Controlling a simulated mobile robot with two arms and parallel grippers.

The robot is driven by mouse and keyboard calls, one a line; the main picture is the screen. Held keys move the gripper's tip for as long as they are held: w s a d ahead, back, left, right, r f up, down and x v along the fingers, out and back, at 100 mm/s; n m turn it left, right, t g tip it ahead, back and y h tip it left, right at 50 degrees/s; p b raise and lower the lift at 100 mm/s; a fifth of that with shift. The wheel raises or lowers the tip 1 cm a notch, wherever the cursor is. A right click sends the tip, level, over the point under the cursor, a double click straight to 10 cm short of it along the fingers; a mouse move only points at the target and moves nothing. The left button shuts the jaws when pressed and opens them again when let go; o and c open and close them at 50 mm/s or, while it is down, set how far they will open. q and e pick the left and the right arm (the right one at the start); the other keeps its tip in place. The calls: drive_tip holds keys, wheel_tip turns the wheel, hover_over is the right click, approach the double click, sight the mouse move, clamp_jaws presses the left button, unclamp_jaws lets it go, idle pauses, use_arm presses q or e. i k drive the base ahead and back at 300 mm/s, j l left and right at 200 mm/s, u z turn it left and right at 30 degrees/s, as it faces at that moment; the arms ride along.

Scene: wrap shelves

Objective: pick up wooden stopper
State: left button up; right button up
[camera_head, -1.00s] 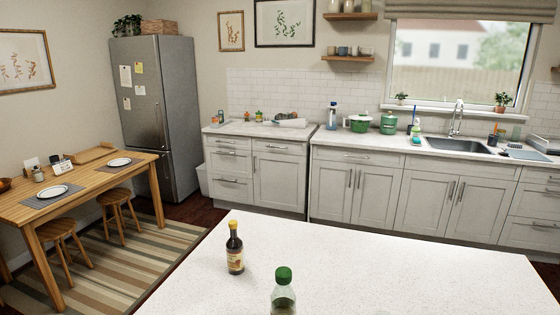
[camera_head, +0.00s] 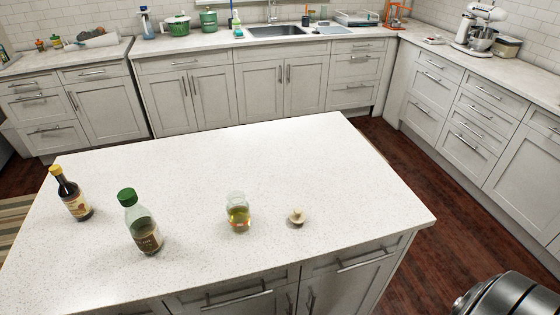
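The wooden stopper (camera_head: 296,216) is a small pale knob-shaped piece standing on the white island countertop (camera_head: 290,165), near its front edge. It is just right of an open-topped glass jar (camera_head: 238,213) with yellow liquid in it, and apart from it. Nothing hides the stopper. Neither of my grippers shows in the head view.
A green-capped bottle (camera_head: 142,225) and a dark yellow-capped bottle (camera_head: 71,194) stand on the island's left. The countertop right of the stopper is clear. A rounded metal object (camera_head: 505,297) is at the bottom right. Dark wood floor (camera_head: 425,195) lies right of the island.

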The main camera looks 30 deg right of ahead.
sight(298, 216)
drive_tip(key=k+l+z, duration=0.1)
drive_tip(key=z, duration=0.85)
